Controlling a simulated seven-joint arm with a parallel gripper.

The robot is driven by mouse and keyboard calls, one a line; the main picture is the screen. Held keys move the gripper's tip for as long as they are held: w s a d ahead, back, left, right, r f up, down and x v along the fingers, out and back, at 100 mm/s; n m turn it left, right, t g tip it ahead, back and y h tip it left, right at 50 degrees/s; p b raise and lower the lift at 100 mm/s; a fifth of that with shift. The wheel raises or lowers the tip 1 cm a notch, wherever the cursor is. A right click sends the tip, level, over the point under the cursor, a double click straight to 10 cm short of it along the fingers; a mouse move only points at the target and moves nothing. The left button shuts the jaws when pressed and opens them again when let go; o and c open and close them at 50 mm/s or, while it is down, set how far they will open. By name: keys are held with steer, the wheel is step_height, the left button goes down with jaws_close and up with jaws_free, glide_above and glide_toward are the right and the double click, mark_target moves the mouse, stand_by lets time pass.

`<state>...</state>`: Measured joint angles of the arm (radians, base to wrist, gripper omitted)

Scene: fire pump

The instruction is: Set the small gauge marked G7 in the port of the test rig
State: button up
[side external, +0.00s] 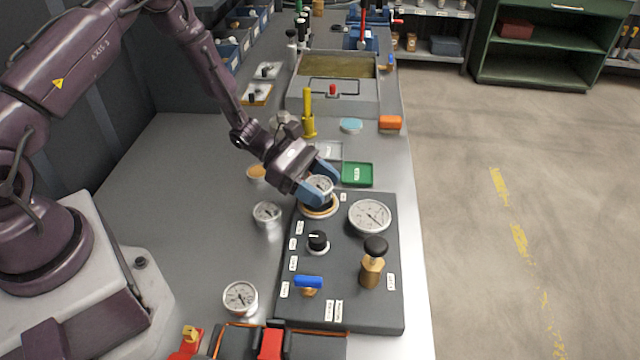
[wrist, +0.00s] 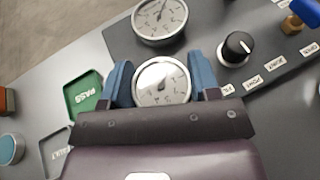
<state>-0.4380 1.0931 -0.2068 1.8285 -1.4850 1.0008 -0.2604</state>
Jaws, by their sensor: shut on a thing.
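My gripper (side external: 318,187) is shut on a small round gauge (side external: 321,183) with a white dial, one blue finger on each side of it. The held gauge also shows in the wrist view (wrist: 162,82), its dial facing the camera. I cannot read a G7 mark on it. The test rig (side external: 340,262) is a dark grey panel on the bench. A round port with a tan ring (side external: 318,209) is at its far left corner, directly under the held gauge. The gauge and fingers hide most of the port. I cannot tell whether the gauge touches it.
The rig carries a larger gauge (side external: 370,216), a black knob (side external: 318,240), a blue-handled valve (side external: 308,283) and a brass valve with a black knob (side external: 373,262). Two other small gauges stand left of it (side external: 267,213) (side external: 240,297). A green PASS tray (side external: 357,174) lies behind.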

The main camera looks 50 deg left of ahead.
steer(key=shift+f, duration=0.3)
